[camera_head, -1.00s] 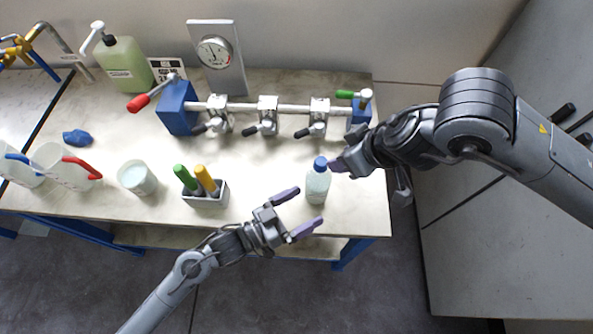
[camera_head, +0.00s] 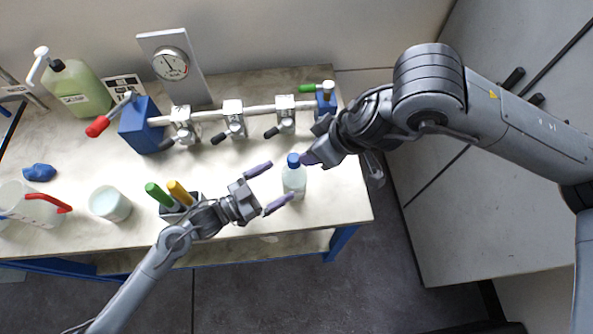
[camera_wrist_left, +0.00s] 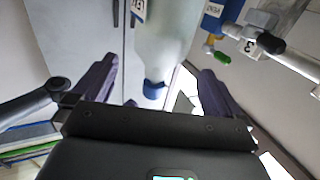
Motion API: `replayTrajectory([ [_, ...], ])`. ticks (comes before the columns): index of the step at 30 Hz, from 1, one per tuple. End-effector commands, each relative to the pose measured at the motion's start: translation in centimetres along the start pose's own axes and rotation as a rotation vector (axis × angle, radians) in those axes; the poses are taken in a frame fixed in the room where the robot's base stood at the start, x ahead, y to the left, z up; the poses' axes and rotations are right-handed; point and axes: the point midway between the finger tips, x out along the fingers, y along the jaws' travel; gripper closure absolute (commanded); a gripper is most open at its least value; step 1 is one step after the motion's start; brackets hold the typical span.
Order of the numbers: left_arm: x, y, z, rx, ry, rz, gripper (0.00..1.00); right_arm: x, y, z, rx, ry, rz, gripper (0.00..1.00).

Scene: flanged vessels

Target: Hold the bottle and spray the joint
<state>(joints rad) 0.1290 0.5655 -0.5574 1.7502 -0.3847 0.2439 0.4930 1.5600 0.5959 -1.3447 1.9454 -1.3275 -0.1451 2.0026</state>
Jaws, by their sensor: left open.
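A small translucent bottle with a blue cap (camera_head: 294,182) stands upright near the table's front right. My left gripper (camera_head: 281,181) is open, its two purple fingers reaching toward the bottle from the left. In the left wrist view the bottle (camera_wrist_left: 166,40) lies between the open fingers, cap toward the palm; contact cannot be told. My right gripper (camera_head: 309,157) has a purple finger close beside the cap; its opening is hidden.
A holder with green and orange handles (camera_head: 178,210) stands left of my left gripper, partly behind its wrist. A white cup (camera_head: 110,203), a jug with a red handle (camera_head: 38,208) and a blue cloth (camera_head: 39,172) are farther left. A green pump bottle (camera_head: 77,88) and gauge (camera_head: 171,64) stand behind.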

Motion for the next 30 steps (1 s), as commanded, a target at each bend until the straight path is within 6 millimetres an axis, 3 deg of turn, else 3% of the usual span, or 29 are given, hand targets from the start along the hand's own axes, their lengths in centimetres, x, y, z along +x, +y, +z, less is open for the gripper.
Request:
replayTrajectory([
  [3,0.0,0.0,2.4,-0.003,-0.002,-0.001,0.0,0.0,0.0,0.0,0.0,0.0,0.0,0.57],
  [9,3.9,0.0,1.9,-0.001,0.003,0.0,0.0,0.0,0.0,0.0,0.0,0.0,0.0,0.57],
  [15,6.2,0.0,2.0,-0.001,0.002,-0.001,0.0,0.0,0.0,0.0,0.0,0.0,0.0,0.57],
  [30,7.5,0.0,2.0,0.0,0.0,0.0,0.0,0.0,0.0,0.0,0.0,0.0,0.0,0.57],
])
